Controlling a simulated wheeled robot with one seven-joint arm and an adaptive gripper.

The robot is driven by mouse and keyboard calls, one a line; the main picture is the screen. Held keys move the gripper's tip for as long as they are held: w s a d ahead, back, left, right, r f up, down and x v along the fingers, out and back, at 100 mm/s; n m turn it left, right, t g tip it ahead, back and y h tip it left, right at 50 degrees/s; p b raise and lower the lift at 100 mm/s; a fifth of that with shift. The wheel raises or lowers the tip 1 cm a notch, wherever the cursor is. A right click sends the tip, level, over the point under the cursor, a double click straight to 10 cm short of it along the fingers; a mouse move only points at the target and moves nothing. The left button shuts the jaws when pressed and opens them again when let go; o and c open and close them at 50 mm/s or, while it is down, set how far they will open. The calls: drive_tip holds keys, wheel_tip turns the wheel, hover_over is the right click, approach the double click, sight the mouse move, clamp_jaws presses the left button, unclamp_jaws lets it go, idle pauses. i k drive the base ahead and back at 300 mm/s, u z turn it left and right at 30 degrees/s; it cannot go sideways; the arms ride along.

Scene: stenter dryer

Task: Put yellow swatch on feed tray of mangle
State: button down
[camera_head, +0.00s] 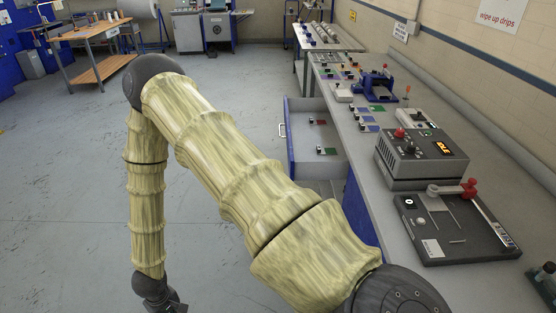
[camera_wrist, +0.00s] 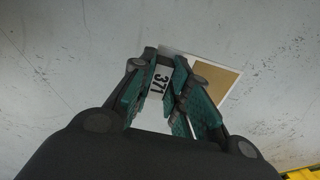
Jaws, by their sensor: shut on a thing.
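My gripper (camera_wrist: 163,92) shows teal finger pads in the wrist view, closed on a white card marked 371. The card carries an ochre-yellow square, the yellow swatch (camera_wrist: 218,80), which sticks out to the right of the fingers. The fingers hide part of the card. Bare grey floor lies below it. In the head view the end of my arm (camera_head: 158,295) hangs at the bottom left, and the swatch is not visible there. I cannot tell for certain which machine is the mangle; a blue device (camera_head: 375,87) stands on the long bench.
The grey bench (camera_head: 345,125) runs along the right wall, with a control box (camera_head: 420,158) and a dark plate device (camera_head: 455,228). A blue-fronted drawer (camera_head: 291,140) stands open into the aisle. A wooden table (camera_head: 90,35) is far left. The floor between is clear.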

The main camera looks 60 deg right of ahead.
sight(382, 92)
drive_tip(key=i, duration=1.45)
drive_tip(key=z, duration=0.5)
drive_tip(key=i, duration=1.45)
drive_tip(key=z, duration=1.8)
drive_tip(key=i, duration=0.9)
drive_tip(key=z, duration=0.85)
